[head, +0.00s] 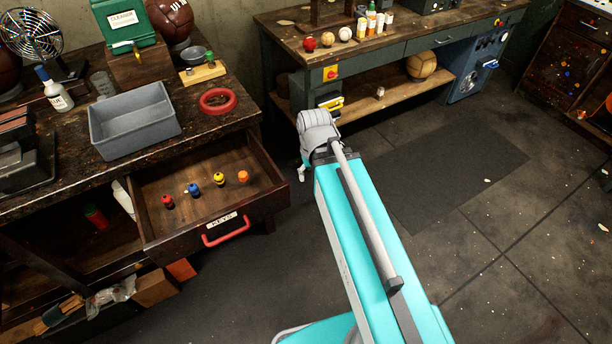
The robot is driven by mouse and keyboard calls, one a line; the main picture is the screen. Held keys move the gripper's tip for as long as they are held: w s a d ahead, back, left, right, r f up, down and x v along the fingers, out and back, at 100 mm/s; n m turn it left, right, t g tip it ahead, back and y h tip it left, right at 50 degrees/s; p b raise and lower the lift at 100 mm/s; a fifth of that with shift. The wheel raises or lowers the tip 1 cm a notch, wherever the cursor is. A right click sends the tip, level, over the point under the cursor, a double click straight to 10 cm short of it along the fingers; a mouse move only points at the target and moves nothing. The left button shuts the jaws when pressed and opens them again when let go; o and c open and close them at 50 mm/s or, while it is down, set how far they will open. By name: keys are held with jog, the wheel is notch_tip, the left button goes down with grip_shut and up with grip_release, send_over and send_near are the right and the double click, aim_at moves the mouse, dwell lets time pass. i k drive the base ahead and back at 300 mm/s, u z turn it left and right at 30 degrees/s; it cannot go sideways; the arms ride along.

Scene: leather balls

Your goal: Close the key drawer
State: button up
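The key drawer (166,224) is pulled well out of the dark wooden workbench on the left. Its front carries a white label reading KEYS (220,220) and a red bar handle (226,231). Inside stand several small knobbed pieces: a red one (168,201), a blue one (194,190), a yellow one (219,179) and an orange one (243,176). My teal arm reaches up from the bottom to the right of the drawer, apart from it in the picture. My gripper cannot be made out; the arm's grey joint hides what lies beyond it.
On the workbench top stand a grey bin (132,122), a red ring (217,101) and a white bottle (56,92). An open shelf (62,240) lies left of the drawer. A second bench (385,45) stands at the back. The floor with a dark mat (445,175) is clear.

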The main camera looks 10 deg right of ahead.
aim_at(167, 237)
jog(key=u, duration=0.65)
jog(key=k, duration=1.05)
